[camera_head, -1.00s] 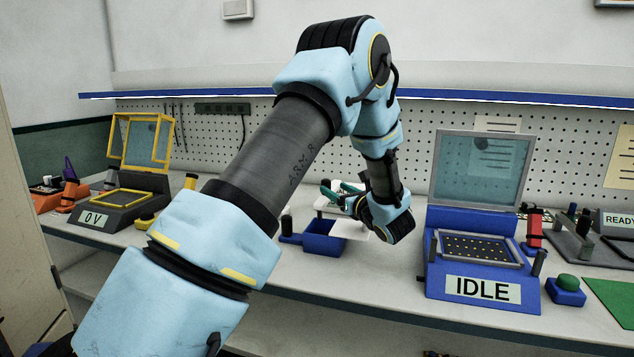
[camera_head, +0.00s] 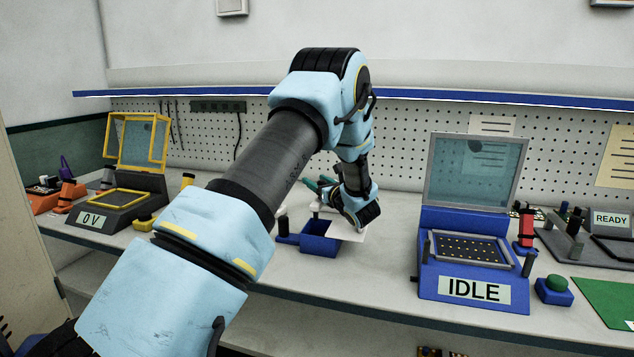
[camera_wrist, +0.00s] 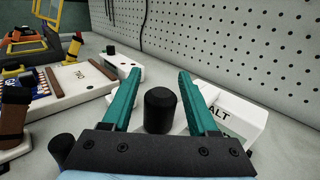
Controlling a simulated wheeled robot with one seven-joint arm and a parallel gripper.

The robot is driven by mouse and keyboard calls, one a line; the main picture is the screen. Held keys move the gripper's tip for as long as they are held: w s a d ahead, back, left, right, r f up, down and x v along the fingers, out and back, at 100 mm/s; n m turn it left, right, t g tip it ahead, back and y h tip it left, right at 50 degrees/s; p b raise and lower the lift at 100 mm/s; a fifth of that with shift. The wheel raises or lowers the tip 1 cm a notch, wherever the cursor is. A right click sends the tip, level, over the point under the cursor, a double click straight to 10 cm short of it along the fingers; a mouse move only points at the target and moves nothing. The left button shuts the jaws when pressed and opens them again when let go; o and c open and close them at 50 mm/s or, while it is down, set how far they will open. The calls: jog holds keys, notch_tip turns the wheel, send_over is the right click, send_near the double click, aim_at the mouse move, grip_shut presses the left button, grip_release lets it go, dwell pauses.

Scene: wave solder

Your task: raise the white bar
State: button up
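My gripper (camera_wrist: 158,72) is open, its two teal fingers apart. In the wrist view a black cylindrical knob (camera_wrist: 160,112) stands between the fingers, with a visible gap on each side. White surfaces show behind and beside the knob; I cannot tell which of them is the white bar. A white box marked "ALT" (camera_wrist: 240,112) lies by the right finger. In the head view my gripper (camera_head: 318,186) is over the blue tray fixture (camera_head: 320,244), and my wrist hides part of it.
A blue machine marked "IDLE" (camera_head: 432,280) with a raised lid stands to the right, a green button (camera_head: 557,284) beside it. A grey device with a yellow frame marked "0 V" (camera_head: 128,207) stands to the left. A pegboard (camera_head: 420,135) closes the back. The bench front is mostly clear.

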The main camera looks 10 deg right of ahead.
grip_shut()
dwell(1.2)
